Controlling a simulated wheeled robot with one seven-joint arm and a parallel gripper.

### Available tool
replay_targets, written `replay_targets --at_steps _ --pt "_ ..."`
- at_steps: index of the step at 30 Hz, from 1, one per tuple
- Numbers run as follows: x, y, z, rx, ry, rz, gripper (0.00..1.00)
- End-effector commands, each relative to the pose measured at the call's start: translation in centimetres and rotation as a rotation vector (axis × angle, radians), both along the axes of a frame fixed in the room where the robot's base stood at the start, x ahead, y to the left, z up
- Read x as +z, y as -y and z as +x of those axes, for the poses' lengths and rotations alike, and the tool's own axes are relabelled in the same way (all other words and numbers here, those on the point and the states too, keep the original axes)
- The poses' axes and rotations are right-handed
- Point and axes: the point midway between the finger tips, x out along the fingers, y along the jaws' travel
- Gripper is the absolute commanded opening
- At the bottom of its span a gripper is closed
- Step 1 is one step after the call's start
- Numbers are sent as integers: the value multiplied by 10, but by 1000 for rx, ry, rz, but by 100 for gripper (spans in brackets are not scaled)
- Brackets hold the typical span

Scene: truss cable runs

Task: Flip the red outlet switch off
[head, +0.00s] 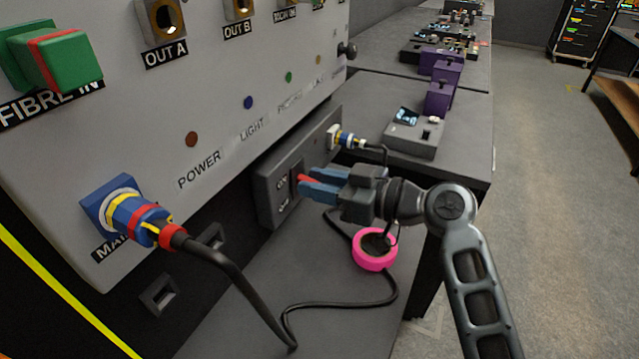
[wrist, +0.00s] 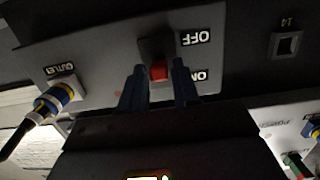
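The red switch (wrist: 159,71) sits on a dark outlet box (head: 268,188) below the grey panel. In the wrist view its red part shows beside the upside-down ON label (wrist: 199,75), with a black part beside the OFF label (wrist: 195,37). I cannot tell surely which way it is tilted. My gripper (head: 308,182) is at the face of the box, its two blue fingers apart, with red showing between them in the head view. The wrist view shows my gripper (wrist: 159,82) with a finger on either side of the switch. Contact is unclear.
A cable plug (wrist: 52,98) is in the socket labelled OUTLET, beside the switch. A blue plug (head: 138,218) with a black cable is in the large panel. A pink tape ring (head: 373,249) is below my gripper. A grey device (head: 415,132) stands on the bench behind.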

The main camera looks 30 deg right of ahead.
Motion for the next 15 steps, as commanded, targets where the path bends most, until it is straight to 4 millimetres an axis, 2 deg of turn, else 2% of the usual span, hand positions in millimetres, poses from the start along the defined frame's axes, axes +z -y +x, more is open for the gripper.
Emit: replay_targets --at_steps 1,4,11,15 --pt "0 0 0 0 0 0 36" --pt "0 0 0 0 0 0 45" --pt "0 1 -1 0 0 0 45" --pt "1 8 -10 -1 0 0 45"
